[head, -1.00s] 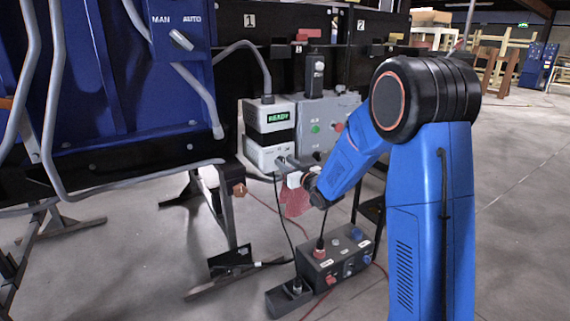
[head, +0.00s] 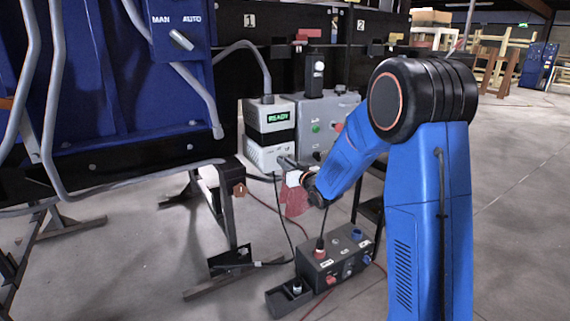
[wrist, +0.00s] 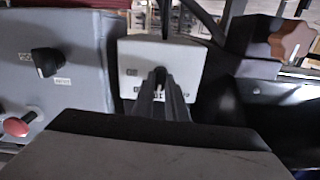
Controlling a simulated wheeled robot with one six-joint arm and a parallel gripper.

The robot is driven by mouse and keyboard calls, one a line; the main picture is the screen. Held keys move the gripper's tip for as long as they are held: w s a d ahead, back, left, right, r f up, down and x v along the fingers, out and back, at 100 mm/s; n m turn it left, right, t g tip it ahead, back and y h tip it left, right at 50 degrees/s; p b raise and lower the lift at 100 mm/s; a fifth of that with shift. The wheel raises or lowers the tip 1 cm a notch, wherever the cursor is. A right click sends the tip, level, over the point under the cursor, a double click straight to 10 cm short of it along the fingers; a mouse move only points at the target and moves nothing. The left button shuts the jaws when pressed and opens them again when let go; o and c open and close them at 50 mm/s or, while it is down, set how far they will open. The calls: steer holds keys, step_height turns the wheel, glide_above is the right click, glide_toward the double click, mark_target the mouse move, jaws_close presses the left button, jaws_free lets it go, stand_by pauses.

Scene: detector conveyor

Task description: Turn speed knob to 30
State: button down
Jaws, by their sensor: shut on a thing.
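The pale lower box (head: 262,157) hangs below a unit showing a green READY display (head: 278,117).
A grey control box (head: 345,108) stands close on the right; in the wrist view its black knob (wrist: 45,62) and red button (wrist: 18,125) show on the left. A dark pedestal box (head: 337,262) stands on the floor below, with cables around it.

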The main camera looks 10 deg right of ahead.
steer(key=shift+w+d+f+m, duration=0.1)
steer(key=shift+m, duration=4.2)
steer(key=shift+d+m, duration=0.1)
steer(key=shift+m, duration=4.2)
steer(key=c, duration=1.8)
jaws_free()
steer(key=shift+o, duration=0.2)
steer(key=v, duration=1.7)
